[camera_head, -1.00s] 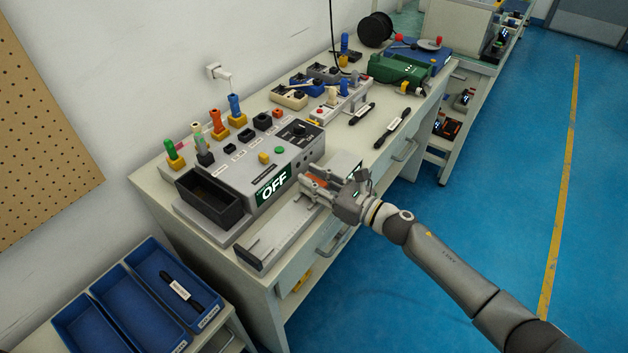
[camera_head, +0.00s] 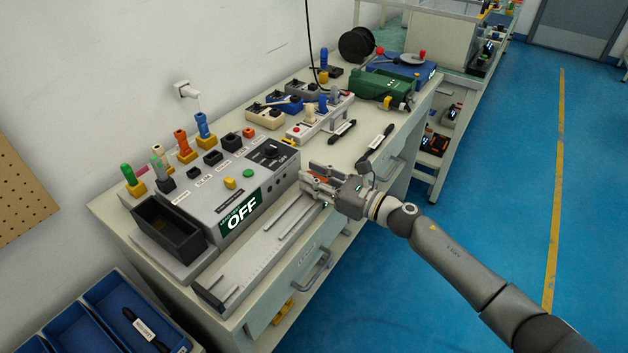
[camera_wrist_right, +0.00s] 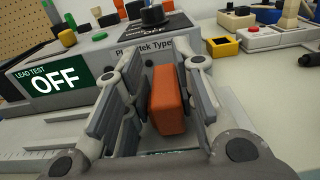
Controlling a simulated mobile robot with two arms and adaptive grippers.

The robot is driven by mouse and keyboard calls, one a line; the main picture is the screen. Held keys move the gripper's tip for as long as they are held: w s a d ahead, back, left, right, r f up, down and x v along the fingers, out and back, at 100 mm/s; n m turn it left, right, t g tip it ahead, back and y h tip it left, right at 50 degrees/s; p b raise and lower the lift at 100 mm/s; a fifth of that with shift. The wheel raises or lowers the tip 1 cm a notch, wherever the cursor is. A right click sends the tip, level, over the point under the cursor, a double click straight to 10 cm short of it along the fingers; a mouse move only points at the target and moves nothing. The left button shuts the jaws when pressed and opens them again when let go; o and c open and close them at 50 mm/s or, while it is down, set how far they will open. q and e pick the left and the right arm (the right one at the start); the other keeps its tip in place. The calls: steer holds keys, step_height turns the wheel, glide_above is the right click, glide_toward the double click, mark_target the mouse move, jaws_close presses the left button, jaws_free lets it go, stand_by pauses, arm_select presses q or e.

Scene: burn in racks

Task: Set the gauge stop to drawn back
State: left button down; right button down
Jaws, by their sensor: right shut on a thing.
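The gauge stop appears as an orange block (camera_head: 327,174) at the far end of the gauge track, and it shows upright between the fingers in the right wrist view (camera_wrist_right: 168,98). My right gripper (camera_head: 312,184) is shut on it; its fingers (camera_wrist_right: 150,105) stand on both sides of the block. The gauge track (camera_head: 240,272) is a pale grey bed with a scale and slots, running along the bench's front edge. Its near part is bare. The fingers hide part of the block and the track's far end. My left gripper is out of view.
A grey test unit with an OFF display (camera_head: 242,214) stands just behind the track. A black open bin (camera_head: 168,228) is at its left. Blue bins (camera_head: 118,308) stand at lower left.

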steer(key=c, duration=1.5)
jaws_free()
steer(key=shift+c, duration=0.2)
steer(key=shift+o, duration=1.1)
steer(key=shift+d, duration=0.1)
steer(key=shift+s+d+f, duration=0.1)
steer(key=shift+s+d, duration=0.05)
steer(key=shift+d, duration=0.1)
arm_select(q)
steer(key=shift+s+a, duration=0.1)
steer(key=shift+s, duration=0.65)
arm_select(e)
steer(key=v, duration=1.1)
steer(key=shift+s+d, duration=0.1)
